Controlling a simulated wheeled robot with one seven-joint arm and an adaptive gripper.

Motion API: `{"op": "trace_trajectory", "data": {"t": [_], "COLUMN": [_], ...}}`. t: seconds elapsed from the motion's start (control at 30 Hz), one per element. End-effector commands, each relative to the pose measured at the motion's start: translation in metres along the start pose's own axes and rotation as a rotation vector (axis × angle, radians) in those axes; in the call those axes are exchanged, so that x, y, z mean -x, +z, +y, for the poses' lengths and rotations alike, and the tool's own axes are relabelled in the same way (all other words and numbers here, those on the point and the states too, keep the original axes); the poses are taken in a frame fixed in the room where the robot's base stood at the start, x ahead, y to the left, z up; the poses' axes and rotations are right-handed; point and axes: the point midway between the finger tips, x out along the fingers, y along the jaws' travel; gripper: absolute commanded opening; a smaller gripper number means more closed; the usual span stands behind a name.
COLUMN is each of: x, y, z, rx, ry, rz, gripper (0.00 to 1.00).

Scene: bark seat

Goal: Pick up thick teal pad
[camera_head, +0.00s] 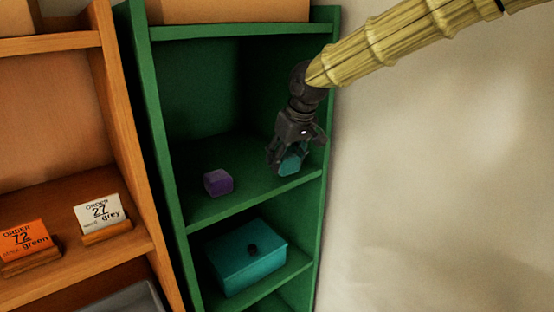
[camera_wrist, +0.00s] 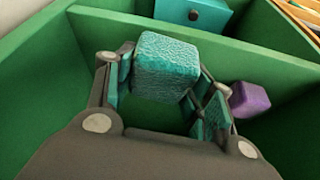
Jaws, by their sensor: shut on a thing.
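The thick teal pad (camera_head: 289,165) is a small rough block at the right side of the green shelf's middle level. It also shows large in the wrist view (camera_wrist: 166,66), between the two fingers. My gripper (camera_head: 287,160) points down into the shelf and is shut on the pad; it shows in the wrist view (camera_wrist: 163,95) too. The fingers hide parts of the pad's sides. I cannot tell whether the pad's underside touches the shelf board.
A purple block (camera_head: 218,182) sits left of my gripper on the same board (camera_head: 240,205). A teal lidded box (camera_head: 248,258) stands one level below. The green shelf's right side wall (camera_head: 326,130) is close. An orange shelf (camera_head: 130,130) with order cards (camera_head: 100,212) stands left.

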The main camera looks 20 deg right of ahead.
Motion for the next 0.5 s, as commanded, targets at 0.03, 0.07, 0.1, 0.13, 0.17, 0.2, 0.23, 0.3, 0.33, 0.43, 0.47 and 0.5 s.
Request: {"op": "trace_trajectory", "data": {"t": [0.03,0.07,0.1,0.13,0.17,0.2,0.23,0.3,0.33,0.43,0.47,0.5], "x": [0.001,0.002,0.005,0.006,0.008,0.01,0.012,0.019,0.021,0.029,0.031,0.032], "y": [0.009,0.013,0.019,0.023,0.026,0.031,0.035,0.045,0.049,0.059,0.061,0.064], "z": [0.0,0.0,0.0,0.0,0.0,0.0,0.0,0.0,0.0,0.0,0.0,0.0], "rx": [0.0,0.0,0.0,0.0,0.0,0.0,0.0,0.0,0.0,0.0,-0.001,0.0], "ry": [0.001,0.001,0.001,0.001,0.001,0.0,0.0,-0.001,-0.001,-0.003,-0.003,-0.002], "rz": [0.003,0.003,0.003,0.002,0.003,0.002,0.002,0.002,0.001,-0.002,-0.002,-0.003], "gripper": [0.39,0.39,0.39,0.39,0.39,0.39,0.39,0.39,0.39,0.39,0.39,0.39]}}
